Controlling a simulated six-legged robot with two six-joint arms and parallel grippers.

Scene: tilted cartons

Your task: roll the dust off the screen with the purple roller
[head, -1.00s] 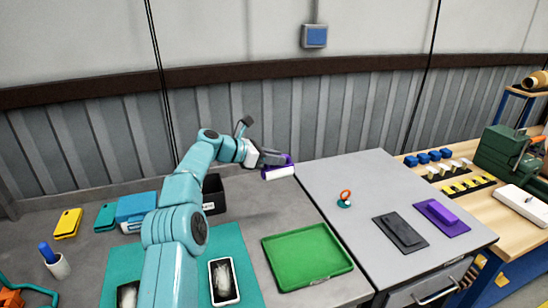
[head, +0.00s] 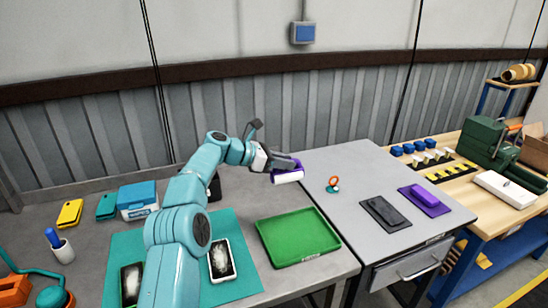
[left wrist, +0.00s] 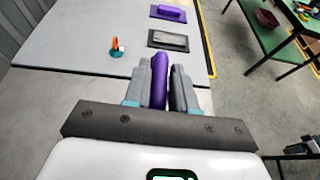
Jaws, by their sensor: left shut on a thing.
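My left gripper (head: 277,165) is shut on the purple roller (head: 287,177), which has a white cylinder. It is held up at the back, near the seam between the two worktops. In the left wrist view the purple handle (left wrist: 177,78) stands between the fingers. Two dark devices lie on the teal mat (head: 250,285). The right device (head: 221,262) has pale dust on its screen. The left device (head: 130,284) also shows pale dust and is partly covered by my left arm. The roller is well away from both. My right gripper is not in view.
A green tray (head: 297,237) lies right of the mat. A blue and white box (head: 137,201), a yellow case (head: 69,213) and a cup (head: 61,250) stand at left. A grey pad (head: 385,214) and a purple pad (head: 424,200) lie on the right worktop.

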